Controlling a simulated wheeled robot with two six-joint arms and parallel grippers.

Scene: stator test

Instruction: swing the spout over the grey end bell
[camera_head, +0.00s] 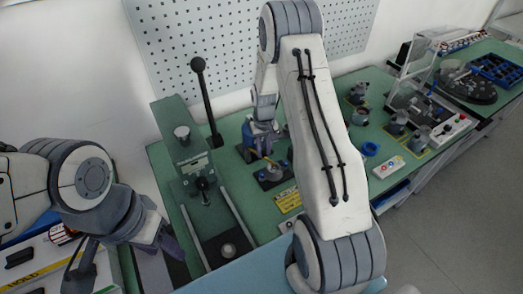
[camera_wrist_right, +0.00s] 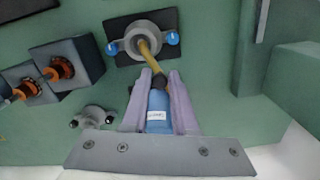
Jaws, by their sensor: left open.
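My right gripper (camera_wrist_right: 160,80) is shut on a blue bottle (camera_wrist_right: 158,112) with a white label; it also shows in the head view (camera_head: 262,138). A yellow spout (camera_wrist_right: 148,57) runs from the bottle's dark collar. The spout's far end overlaps the middle of the round grey end bell (camera_wrist_right: 131,40) in the right wrist view; its height above the bell is hard to judge. The end bell sits on a black plate (camera_wrist_right: 117,26) with a blue knob at each side. My left gripper (camera_head: 170,240) is open and empty at the left, beside the press.
A green press (camera_head: 187,150) with a black lever and two rails stands left of the end bell. Grey blocks with copper-coloured parts (camera_wrist_right: 72,62) lie at the left of the right wrist view. A blue ring (camera_head: 370,149) and several grey parts stand further right on the green bench.

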